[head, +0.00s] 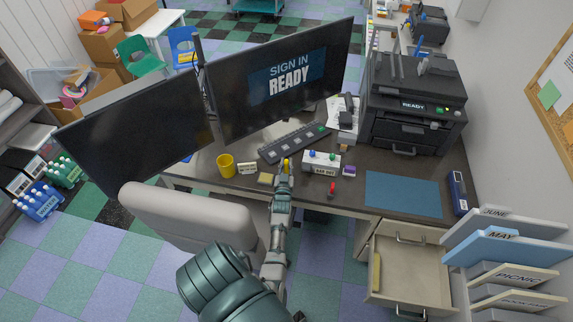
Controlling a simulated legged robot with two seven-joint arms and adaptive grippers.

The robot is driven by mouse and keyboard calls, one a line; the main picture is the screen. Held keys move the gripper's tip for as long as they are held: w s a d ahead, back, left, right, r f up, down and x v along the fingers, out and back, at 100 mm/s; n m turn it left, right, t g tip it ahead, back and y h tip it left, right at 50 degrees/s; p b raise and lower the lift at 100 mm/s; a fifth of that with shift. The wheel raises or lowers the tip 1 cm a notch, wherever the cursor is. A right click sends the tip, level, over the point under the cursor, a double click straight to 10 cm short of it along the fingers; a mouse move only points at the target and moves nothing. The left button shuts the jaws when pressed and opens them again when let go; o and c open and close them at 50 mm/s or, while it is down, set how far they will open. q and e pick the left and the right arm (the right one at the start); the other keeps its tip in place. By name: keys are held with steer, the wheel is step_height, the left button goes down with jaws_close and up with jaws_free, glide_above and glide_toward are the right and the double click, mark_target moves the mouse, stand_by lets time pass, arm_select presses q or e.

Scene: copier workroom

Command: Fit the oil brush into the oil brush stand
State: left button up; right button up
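A small white stand (321,161) with a dark label stands on the desk in front of the keyboard. A blue-topped and a green-topped piece stand upright in it. My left gripper (285,171) is just left of the stand, apart from it. It appears closed around a small yellow-topped piece (287,162), likely the oil brush, whose lower part the fingers hide. A similar red-topped piece (332,188) stands on the desk in front of the stand. The labels are too small to read, so I cannot tell which piece is named the oil brush. My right gripper is not in view.
A yellow mug (226,166), a small white card holder (247,168), a yellow pad (265,179) and a purple block (349,171) are nearby. Behind are the keyboard (293,142) and monitors. A blue mat (402,194) lies right, above an open drawer (408,262). A chair (190,215) stands front left.

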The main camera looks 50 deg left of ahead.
arm_select(q)
steer(key=o, duration=0.5)
steer(key=v, duration=1.2)
